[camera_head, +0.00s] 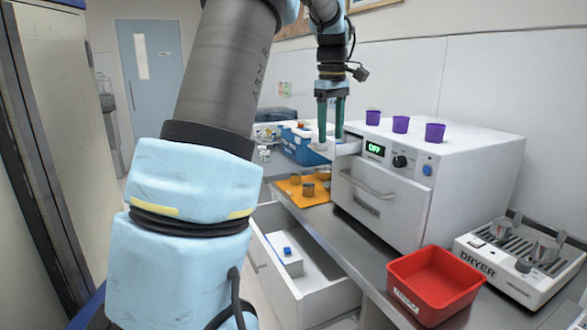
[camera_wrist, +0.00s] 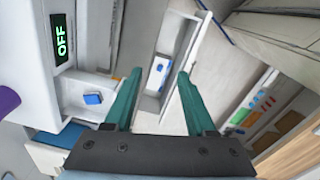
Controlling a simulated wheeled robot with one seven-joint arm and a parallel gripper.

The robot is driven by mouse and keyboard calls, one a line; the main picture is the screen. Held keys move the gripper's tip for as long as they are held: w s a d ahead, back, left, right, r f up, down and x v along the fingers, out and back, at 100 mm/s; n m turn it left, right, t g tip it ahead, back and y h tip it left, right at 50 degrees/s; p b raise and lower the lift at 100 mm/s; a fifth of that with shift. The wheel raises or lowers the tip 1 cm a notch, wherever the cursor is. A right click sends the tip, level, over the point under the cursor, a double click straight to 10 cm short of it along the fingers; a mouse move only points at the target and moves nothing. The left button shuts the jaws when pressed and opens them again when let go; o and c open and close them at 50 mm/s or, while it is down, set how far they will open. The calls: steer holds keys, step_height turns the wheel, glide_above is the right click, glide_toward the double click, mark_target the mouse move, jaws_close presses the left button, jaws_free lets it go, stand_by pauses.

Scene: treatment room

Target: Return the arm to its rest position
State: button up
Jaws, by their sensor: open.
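My arm rises through the left and middle of the head view, and my gripper (camera_head: 331,140) hangs at its end with the fingers pointing down. The two green fingers are apart with nothing between them; they also show apart in the wrist view (camera_wrist: 160,75). In the head view the fingertips overlap a small white ledge (camera_head: 348,147) at the left side of the white machine (camera_head: 475,160). I cannot tell whether they touch it. In the wrist view, a white tray-like part with a blue block (camera_wrist: 93,99) lies left of the fingers.
The machine's display (camera_head: 375,150) reads OFF; purple cups (camera_head: 400,124) stand on top. An orange mat (camera_head: 290,192) with brown cups, a red bin (camera_head: 436,286) and a dryer (camera_head: 520,262) share the counter. A drawer (camera_head: 325,297) stands open below, holding a white box (camera_head: 287,262).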

steer(key=s+a+f+m, duration=0.4)
steer(key=s+a+f, duration=0.4)
steer(key=s+f, duration=0.1)
steer(key=s+a+f+m+t, duration=0.1)
steer(key=s+a+f+m, duration=0.3)
steer(key=s+a+f, duration=0.4)
steer(key=s+f, duration=0.1)
steer(key=s, duration=0.2)
steer(key=shift+s+m, duration=0.3)
